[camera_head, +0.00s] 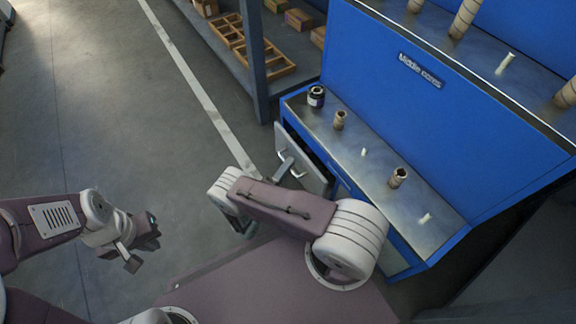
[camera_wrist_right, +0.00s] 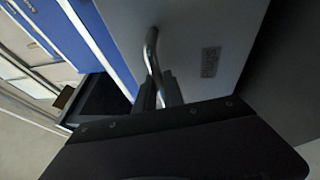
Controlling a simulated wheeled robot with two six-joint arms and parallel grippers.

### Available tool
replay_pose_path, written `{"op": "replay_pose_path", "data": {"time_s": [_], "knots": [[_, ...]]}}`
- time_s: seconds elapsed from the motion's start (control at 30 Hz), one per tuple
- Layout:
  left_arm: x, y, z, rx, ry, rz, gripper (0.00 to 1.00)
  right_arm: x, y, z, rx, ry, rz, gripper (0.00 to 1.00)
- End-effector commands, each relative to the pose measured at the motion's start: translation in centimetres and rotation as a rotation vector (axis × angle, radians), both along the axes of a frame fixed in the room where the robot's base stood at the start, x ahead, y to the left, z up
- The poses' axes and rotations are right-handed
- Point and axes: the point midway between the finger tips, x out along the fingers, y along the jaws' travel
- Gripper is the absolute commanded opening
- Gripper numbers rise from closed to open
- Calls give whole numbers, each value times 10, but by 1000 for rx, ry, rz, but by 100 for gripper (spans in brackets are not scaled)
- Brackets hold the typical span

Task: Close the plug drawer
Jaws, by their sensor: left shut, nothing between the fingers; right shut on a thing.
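The plug drawer (camera_head: 305,178) stands out from the blue cabinet, with a gap behind its grey front. In the right wrist view its front (camera_wrist_right: 195,25) fills the upper middle, with a small label plate (camera_wrist_right: 211,62). My right gripper (camera_head: 284,166) is shut on the drawer's metal handle (camera_wrist_right: 152,48); its fingers (camera_wrist_right: 160,92) show at the handle's lower end. My right arm hides part of the drawer in the head view. My left gripper (camera_head: 143,255) is shut and empty, over the floor at the left, away from the cabinet.
The cabinet's steel ledge (camera_head: 375,170) holds a dark jar (camera_head: 316,97), brown rolls (camera_head: 339,120) and small white pieces. A shelf post (camera_head: 256,60) stands behind the drawer. Open floor (camera_head: 130,130) lies to the left.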

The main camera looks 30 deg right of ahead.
Motion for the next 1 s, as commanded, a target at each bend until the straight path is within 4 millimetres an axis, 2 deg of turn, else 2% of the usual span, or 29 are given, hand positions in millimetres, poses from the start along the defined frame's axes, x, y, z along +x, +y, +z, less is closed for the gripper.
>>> {"op": "replay_pose_path", "data": {"time_s": [0.37,0.67,0.97,1.0], "knots": [[0,0,1,0,0,0,0,0,-1,0,0,1,-1,0],[0,0,18,0,0,0,0,0,-47,2,-1,1,-6,0],[0,0,17,0,0,0,0,0,-51,0,1,0,-4,0],[0,0,17,0,0,0,0,0,-52,0,1,0,-5,15]]}}
